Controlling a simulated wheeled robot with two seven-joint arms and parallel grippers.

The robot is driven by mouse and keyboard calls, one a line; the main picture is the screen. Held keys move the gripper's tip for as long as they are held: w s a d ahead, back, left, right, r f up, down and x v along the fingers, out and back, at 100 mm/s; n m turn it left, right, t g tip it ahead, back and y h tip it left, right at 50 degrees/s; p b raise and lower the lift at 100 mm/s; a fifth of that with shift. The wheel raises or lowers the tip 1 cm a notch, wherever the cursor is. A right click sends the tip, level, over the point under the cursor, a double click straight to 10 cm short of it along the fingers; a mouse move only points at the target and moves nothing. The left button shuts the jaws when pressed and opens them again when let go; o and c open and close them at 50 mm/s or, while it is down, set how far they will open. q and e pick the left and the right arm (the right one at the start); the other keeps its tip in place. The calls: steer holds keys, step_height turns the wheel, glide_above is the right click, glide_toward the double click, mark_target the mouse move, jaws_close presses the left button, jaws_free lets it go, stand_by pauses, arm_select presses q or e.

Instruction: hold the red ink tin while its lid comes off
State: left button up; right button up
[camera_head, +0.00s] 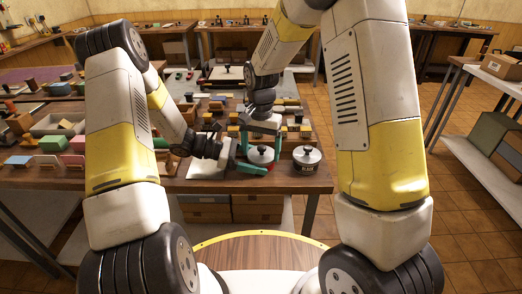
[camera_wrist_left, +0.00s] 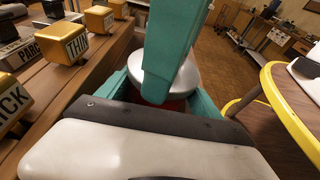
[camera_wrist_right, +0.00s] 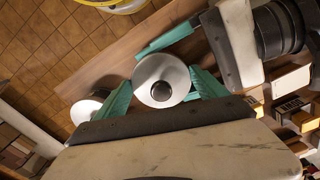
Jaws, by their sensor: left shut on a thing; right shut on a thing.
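The red ink tin (camera_head: 258,165) stands on the near bench with its silver, dark-knobbed lid (camera_head: 261,154) on top. My left gripper (camera_head: 252,168) comes in from the left, shut around the tin's body. In the left wrist view a little of the red tin (camera_wrist_left: 160,104) shows below the lid (camera_wrist_left: 182,68). My right gripper (camera_head: 263,145) comes from above, shut across the lid's rim. In the right wrist view its teal fingers sit on either side of the lid (camera_wrist_right: 150,77). I cannot tell whether the lid has lifted.
A tin labelled black (camera_head: 307,160) with a silver lid stands just right of the red tin, near the bench's right end. Rows of small labelled blocks (camera_wrist_left: 66,46) sit behind. The bench front edge is close, with drawers (camera_head: 257,208) below.

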mark_target(261, 148)
steer(key=c, duration=0.4)
steer(key=shift+r, duration=0.1)
steer(key=shift+r, duration=2.95)
arm_select(q)
steer(key=o, duration=1.3)
steer(key=shift+a, duration=0.1)
